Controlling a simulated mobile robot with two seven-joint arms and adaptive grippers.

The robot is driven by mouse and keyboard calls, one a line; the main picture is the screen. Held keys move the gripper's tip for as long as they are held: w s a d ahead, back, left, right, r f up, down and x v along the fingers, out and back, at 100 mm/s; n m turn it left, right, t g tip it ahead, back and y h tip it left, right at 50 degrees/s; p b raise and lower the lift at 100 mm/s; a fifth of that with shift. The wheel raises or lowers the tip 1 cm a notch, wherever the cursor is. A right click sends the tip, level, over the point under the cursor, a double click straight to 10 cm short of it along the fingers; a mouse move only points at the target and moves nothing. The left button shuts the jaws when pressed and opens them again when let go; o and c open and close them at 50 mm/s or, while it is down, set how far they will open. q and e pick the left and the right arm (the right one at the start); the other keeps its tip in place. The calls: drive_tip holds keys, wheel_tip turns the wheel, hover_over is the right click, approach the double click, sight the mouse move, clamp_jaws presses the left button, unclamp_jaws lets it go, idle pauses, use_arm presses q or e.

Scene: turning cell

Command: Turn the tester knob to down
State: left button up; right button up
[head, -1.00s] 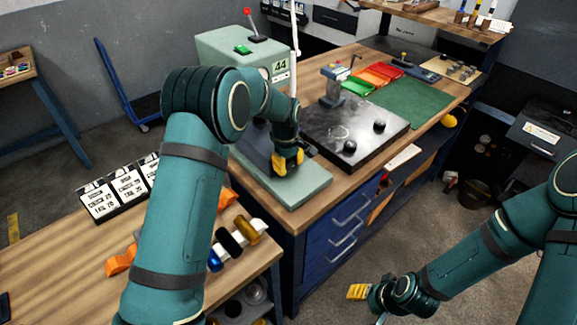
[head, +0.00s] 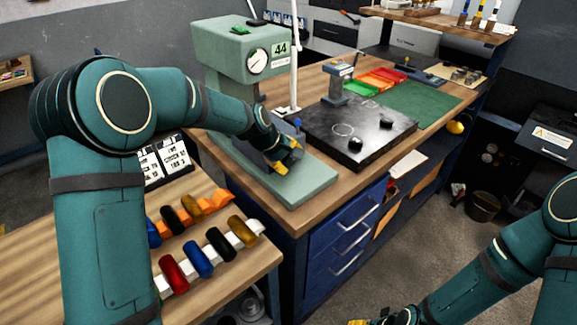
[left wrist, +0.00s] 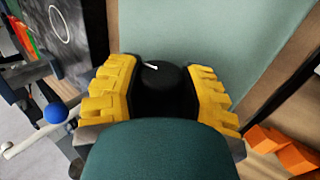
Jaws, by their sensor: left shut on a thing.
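The green tester (head: 215,55) with a round gauge and a "44" label stands on the bench; its flat base (head: 305,190) reaches toward the front edge. My left gripper (head: 285,160) is low over this base. In the left wrist view, the left gripper (left wrist: 160,92) has its yellow fingers on both sides of a round black knob (left wrist: 163,74) and is shut on it. A white mark on the knob points left in that view. The knob is hidden by the gripper in the head view. My right gripper (head: 362,322) is cut off at the bottom edge.
A lever with a blue ball (left wrist: 56,112) is close beside the left gripper. A black plate (head: 350,135) with black knobs lies right of the tester base. Racks with coloured rings (head: 198,258) stand on the front wooden table.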

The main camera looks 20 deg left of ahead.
idle(0.3)
use_arm(q)
drive_tip(key=o, duration=1.2)
drive_tip(key=shift+o, duration=0.2)
drive_tip(key=v, duration=1.2)
drive_tip(key=shift+o, duration=0.2)
drive_tip(key=shift+s+f, duration=0.1)
